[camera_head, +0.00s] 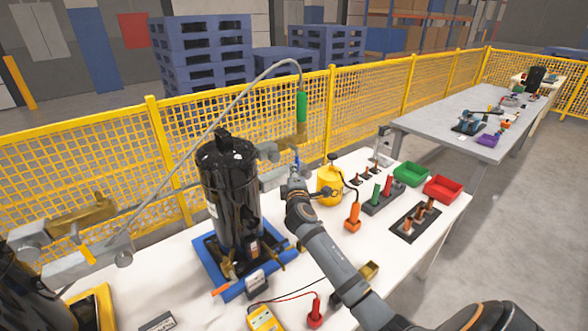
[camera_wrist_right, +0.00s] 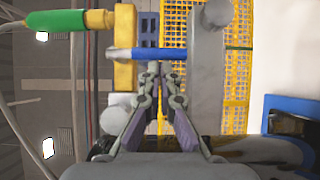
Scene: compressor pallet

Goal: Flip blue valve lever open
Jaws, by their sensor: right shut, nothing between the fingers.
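The blue valve lever (camera_head: 296,160) stands beside the black compressor's pipework in the head view. In the right wrist view the blue lever (camera_wrist_right: 160,54) runs crosswise from the brass valve body (camera_wrist_right: 124,72) toward a grey fitting (camera_wrist_right: 208,75). My right gripper (camera_head: 295,174) is at the lever, with its arm coming from the lower right. In the right wrist view its fingers (camera_wrist_right: 158,72) are shut and empty, tips just short of the lever's near side; contact is unclear. My left gripper is not in view.
The green hose handle (camera_head: 302,106) and grey hose rise above the valve. The black compressor (camera_head: 232,195) stands close left on a blue pallet (camera_head: 212,265). A yellow canister (camera_head: 330,186) stands right of the gripper. Yellow mesh fencing (camera_head: 400,95) runs behind the white table.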

